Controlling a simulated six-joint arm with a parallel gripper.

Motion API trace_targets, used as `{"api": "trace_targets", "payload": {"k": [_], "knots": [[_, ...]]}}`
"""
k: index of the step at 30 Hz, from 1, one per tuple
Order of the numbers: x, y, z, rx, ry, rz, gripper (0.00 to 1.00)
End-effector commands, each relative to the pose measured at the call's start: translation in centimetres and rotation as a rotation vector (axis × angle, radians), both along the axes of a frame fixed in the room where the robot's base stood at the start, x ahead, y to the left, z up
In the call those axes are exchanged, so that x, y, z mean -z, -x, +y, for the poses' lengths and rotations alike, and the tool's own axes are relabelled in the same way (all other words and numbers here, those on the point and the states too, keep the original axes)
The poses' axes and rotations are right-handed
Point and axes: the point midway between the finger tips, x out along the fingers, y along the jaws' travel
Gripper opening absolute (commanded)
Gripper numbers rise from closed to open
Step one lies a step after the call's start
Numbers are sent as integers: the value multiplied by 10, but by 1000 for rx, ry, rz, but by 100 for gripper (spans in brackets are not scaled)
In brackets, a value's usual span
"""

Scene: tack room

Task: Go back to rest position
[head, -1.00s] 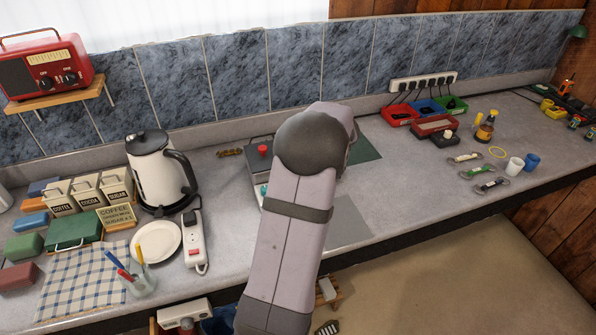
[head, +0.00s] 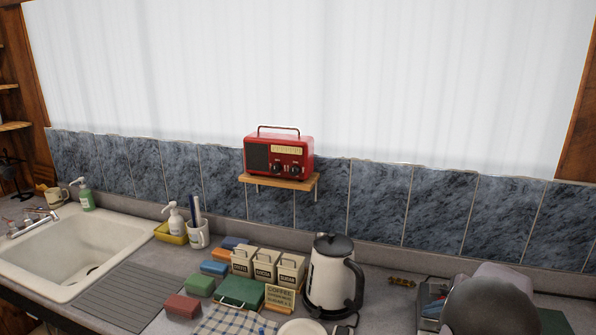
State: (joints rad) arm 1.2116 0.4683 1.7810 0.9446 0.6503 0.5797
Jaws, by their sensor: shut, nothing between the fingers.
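Part of my arm shows at the lower right of the head view, a grey rounded joint in front of the counter. My gripper is not in view, so its fingers cannot be seen. The arm covers part of a grey metal device (head: 425,297) on the counter behind it.
A white kettle (head: 330,280) stands left of my arm. Left of it are canisters (head: 290,268), a green box (head: 240,291), coloured blocks (head: 199,285) and a checked cloth (head: 225,322). A sink (head: 75,243) is at far left. A red radio (head: 280,157) sits on a wall shelf (head: 300,182).

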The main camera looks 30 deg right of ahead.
Motion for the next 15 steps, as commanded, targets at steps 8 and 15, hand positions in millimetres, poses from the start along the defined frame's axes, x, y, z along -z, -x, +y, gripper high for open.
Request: {"api": "trace_targets", "payload": {"k": [8,15], "knots": [[14,-60,185,-686,142,213,0],[28,-32,336,-1374,337,373,0]]}}
